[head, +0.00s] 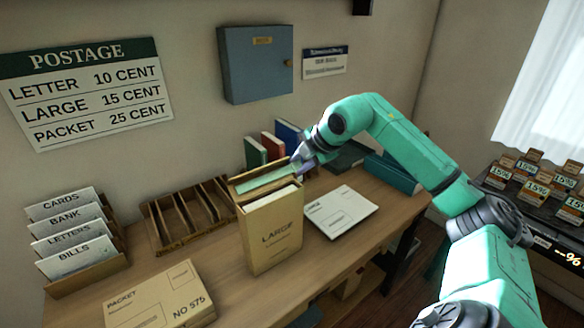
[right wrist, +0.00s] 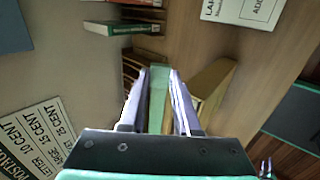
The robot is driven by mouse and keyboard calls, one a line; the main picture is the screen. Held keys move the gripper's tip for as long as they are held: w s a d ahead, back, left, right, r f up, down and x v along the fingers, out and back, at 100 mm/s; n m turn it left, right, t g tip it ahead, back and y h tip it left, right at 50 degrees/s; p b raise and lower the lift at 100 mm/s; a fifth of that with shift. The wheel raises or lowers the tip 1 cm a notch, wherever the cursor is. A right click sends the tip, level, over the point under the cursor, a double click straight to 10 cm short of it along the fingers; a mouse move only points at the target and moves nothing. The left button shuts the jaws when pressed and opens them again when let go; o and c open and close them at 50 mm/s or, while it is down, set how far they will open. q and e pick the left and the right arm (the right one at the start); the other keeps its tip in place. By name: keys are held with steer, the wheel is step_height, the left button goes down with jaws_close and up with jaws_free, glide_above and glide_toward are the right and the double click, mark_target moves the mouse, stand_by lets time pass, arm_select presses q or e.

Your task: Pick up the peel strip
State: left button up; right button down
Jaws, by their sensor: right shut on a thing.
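A tan envelope marked LARGE (head: 272,230) stands upright on the desk, its top open. A pale green strip (head: 262,181), which looks like the peel strip, runs along its top at the back flap. My right gripper (head: 301,163) is at the right end of this strip, just above the envelope's top right corner. In the right wrist view the green strip (right wrist: 159,108) lies between the two fingers, and my right gripper (right wrist: 158,78) is shut on it. How much of the strip is still stuck to the flap I cannot tell. My left gripper is not in view.
A wooden slotted rack (head: 190,215) stands left of the envelope and a card sorter (head: 75,245) further left. A PACKET box (head: 160,295) lies in front. A white label sheet (head: 341,211) lies right of the envelope. Several books (head: 272,146) stand behind.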

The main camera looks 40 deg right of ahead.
step_height(320, 180, up, 26)
steer(key=p, duration=1.2)
steer(key=shift+p, duration=0.3)
steer(key=shift+f, duration=0.15)
